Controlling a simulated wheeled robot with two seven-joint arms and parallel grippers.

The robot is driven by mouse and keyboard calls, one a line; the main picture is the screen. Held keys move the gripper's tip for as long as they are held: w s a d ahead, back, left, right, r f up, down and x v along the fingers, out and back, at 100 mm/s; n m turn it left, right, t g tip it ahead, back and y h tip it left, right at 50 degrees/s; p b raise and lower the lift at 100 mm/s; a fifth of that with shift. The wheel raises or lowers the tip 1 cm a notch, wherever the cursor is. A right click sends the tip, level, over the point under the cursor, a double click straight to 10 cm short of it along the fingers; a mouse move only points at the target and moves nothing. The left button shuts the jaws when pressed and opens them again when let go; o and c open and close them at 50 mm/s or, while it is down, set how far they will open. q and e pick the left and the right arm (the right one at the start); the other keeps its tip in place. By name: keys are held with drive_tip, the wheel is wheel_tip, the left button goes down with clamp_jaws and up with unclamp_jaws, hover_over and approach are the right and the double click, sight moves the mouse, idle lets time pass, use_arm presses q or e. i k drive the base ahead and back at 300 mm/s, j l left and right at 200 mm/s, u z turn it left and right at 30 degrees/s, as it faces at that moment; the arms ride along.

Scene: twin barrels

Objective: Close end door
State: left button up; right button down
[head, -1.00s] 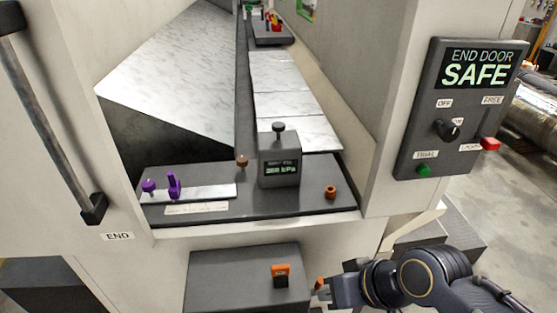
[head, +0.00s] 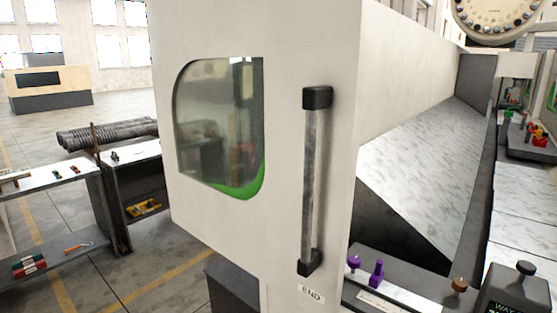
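The end door (head: 260,30) is a pale panel with a rounded, green-edged window (head: 221,125). A long vertical grey handle (head: 315,180) with dark end mounts is fixed near its right edge. An "END" label (head: 311,294) sits below the handle. The door stands open: to its right I see into the machine's interior (head: 425,160), with a marbled sloping panel and a dark bed. Neither of my grippers is in the head view now.
Inside at lower right are purple knobs (head: 376,273), a brown knob (head: 459,286) and a dark gauge box (head: 517,290). Shelving (head: 60,220) with tools stands at left, and a dark box (head: 232,290) is below the door.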

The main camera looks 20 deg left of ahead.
sight(259, 139)
drive_tip(key=i+j, duration=0.2)
drive_tip(key=j, duration=0.55)
drive_tip(key=i+j+z, duration=0.15)
drive_tip(key=j, duration=0.65)
drive_tip(key=i+j, duration=0.15)
drive_tip(key=j, duration=0.65)
drive_tip(key=i+j+z, duration=0.15)
drive_tip(key=j, duration=0.6)
drive_tip(key=i+j, duration=0.1)
drive_tip(key=j, duration=0.7)
drive_tip(key=i+j+z, duration=0.1)
drive_tip(key=j, duration=0.7)
